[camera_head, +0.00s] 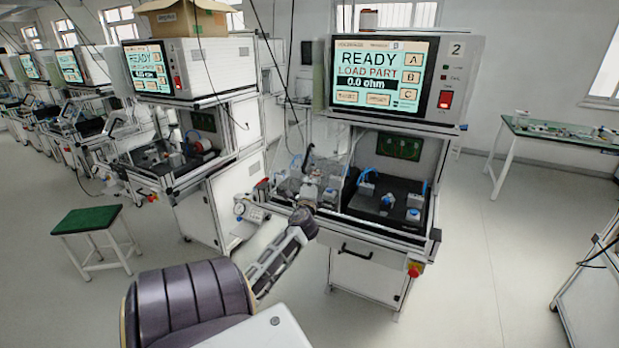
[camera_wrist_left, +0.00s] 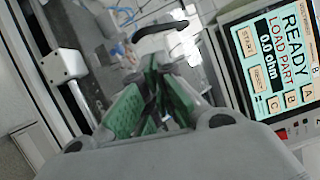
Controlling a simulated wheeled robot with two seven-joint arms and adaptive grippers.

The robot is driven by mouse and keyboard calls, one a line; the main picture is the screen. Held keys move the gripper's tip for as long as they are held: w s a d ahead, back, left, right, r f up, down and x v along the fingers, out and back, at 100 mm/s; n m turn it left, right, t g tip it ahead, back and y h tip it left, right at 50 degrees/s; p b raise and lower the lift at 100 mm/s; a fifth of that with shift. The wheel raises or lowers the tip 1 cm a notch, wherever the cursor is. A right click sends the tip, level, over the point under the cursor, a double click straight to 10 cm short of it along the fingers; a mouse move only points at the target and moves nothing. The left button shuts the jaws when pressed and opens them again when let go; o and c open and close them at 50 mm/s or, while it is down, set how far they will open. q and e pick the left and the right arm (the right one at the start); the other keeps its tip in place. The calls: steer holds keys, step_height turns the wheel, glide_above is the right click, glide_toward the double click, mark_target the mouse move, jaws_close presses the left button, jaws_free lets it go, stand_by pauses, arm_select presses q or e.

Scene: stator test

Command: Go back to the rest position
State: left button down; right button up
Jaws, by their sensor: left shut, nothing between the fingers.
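My left arm comes in from the bottom of the head view, and my left gripper (camera_head: 314,190) is at the front left of test station 2 (camera_head: 408,80), over or near its work deck. Its fingers are small and hard to make out there. In the left wrist view, the left gripper (camera_wrist_left: 153,82) has green-padded fingers closed together with nothing between them. The station screen (camera_wrist_left: 282,58) reads READY, LOAD PART, 0.0 ohm. My right gripper is not in view.
The black deck (camera_head: 362,208) with small fixtures lies close to my left gripper. A second station (camera_head: 190,70) stands to the left. A green-topped stool (camera_head: 86,220) stands at the left. A green-topped table (camera_head: 560,137) is at the far right. Floor is open at right.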

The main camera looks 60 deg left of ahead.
arm_select(q)
steer(key=shift+d, duration=0.1)
stand_by(0.6)
steer(key=d+f+g+h, duration=0.15)
steer(key=d+f, duration=0.25)
steer(key=f, duration=0.8)
steer(key=d+f+n+h, duration=0.1)
steer(key=d+f+h, duration=0.2)
steer(key=f, duration=0.8)
steer(key=d+f+g+h, duration=0.15)
steer(key=d+f, duration=0.25)
steer(key=f, duration=0.8)
steer(key=s+d+f+n+h, duration=0.1)
steer(key=s+d+f+h, duration=0.1)
steer(key=s+d+f, duration=0.3)
steer(key=s+d+f+h, duration=0.1)
steer(key=d+f, duration=0.1)
steer(key=f, duration=0.6)
steer(key=s+d+f+n+g+h, duration=0.2)
steer(key=s+d+f+g+h, duration=0.15)
steer(key=s+d+f, duration=1.25)
steer(key=s+d+f+n+g+h, duration=0.1)
steer(key=s+d+f, duration=0.3)
steer(key=s, duration=0.5)
steer(key=s+d+f+n+g+h, duration=0.1)
steer(key=s+d+f+g, duration=0.1)
steer(key=s+d+f, duration=0.2)
steer(key=s+d, duration=0.3)
steer(key=s, duration=0.1)
steer(key=shift+s+d+f, duration=0.4)
